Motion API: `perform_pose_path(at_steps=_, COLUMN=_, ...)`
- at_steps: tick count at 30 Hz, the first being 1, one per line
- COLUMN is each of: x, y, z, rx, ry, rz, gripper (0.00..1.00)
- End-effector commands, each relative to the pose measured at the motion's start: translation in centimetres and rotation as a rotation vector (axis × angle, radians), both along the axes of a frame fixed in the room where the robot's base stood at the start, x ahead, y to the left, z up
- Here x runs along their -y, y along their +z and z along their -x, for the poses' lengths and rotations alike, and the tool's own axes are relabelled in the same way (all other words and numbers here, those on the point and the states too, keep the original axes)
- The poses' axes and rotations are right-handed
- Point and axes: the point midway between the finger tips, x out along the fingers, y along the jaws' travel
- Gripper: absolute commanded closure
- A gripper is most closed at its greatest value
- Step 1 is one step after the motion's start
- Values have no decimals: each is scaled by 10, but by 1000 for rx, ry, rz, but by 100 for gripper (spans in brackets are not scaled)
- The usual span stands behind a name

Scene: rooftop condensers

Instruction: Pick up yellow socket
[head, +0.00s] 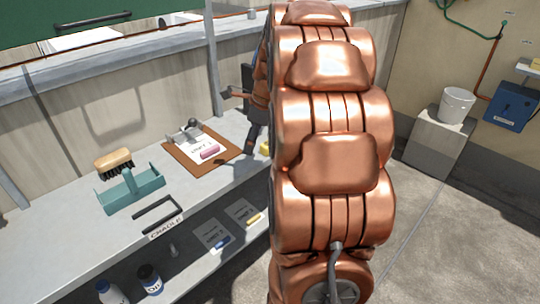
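A small yellow piece (253,218) lies on a printed card on the lower shelf; it looks like a socket. Another yellow object (265,148) shows on the bench top, mostly hidden behind my copper arm, and I cannot tell what it is. My gripper (246,118) is partly behind my arm, over the bench's right part near the clipboard. Its dark parts show, but not clearly enough to tell whether the fingers are apart or hold anything.
A clipboard (180,157) holds paper with a pink piece (209,151). A blue piece (221,243) and bottles (149,280) are below. Floor at right is open.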

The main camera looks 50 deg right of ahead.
Motion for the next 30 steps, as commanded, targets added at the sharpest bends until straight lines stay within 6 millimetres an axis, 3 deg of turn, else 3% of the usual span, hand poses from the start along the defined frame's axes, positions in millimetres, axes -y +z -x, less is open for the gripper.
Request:
perform_pose_path(at_steps=1, x=27, y=-11, z=-3, rx=15, ry=-119, rz=-22, gripper=0)
perform_pose_path(at_steps=3, x=54, y=-16, z=-6, rx=30, ry=-264, rz=-54, gripper=0)
perform_pose_path(at_steps=9, x=104, y=-22, z=-7, rx=66, ry=-518, rz=-113, gripper=0)
perform_pose_path(at_steps=14, x=112, y=-30, z=-9, rx=70, ry=-570, rz=-129, gripper=0)
perform_pose_path(at_steps=30, x=108, y=-75, z=-33, rx=69, ry=-566, rz=-131, gripper=0)
